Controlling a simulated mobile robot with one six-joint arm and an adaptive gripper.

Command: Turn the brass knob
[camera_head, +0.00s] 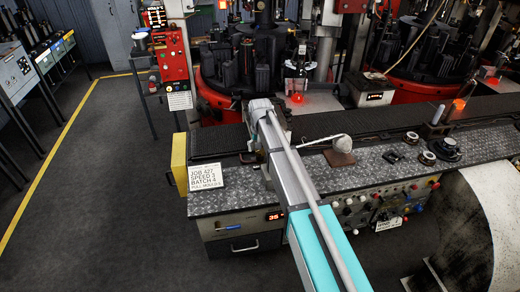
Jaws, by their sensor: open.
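A control panel front (390,203) below the metal bench top carries several small knobs and buttons in red, white, black and blue. They are too small for me to tell which one is the brass knob. My arm, teal and grey, reaches up from the bottom edge across the bench and the panel's left part. It ends in a grey joint over the dark conveyor.
A job sign (206,177) stands at the bench's left end beside a yellow block (179,165). A white rounded item on a brown block (339,158) and dark round parts (444,148) lie on the bench. Red rotary machines stand behind. The floor at left (110,200) is clear.

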